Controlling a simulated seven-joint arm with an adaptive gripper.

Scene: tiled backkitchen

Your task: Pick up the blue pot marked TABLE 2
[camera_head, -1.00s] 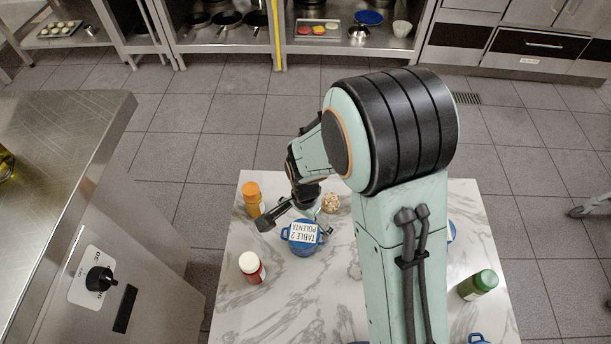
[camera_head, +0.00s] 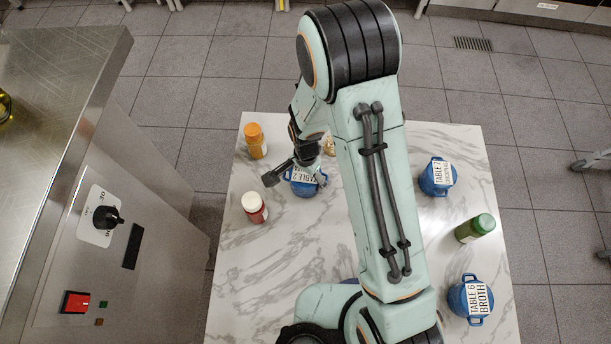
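The blue pot marked TABLE 2 (camera_head: 303,188) stands on the marble table, left of my arm. Its white label is partly hidden by my gripper. My gripper (camera_head: 296,178) is over the pot, with one dark finger (camera_head: 272,179) out at the pot's upper left and the other near its right side. The fingers are spread apart. I cannot tell whether they touch the pot.
An orange-capped bottle (camera_head: 256,142) and a white-capped red jar (camera_head: 255,208) stand left of the pot. Blue pots marked TABLE 7 (camera_head: 436,180) and TABLE 6 (camera_head: 470,300) and a green bottle (camera_head: 474,228) stand at the right. A small bowl (camera_head: 328,146) is partly hidden behind my arm.

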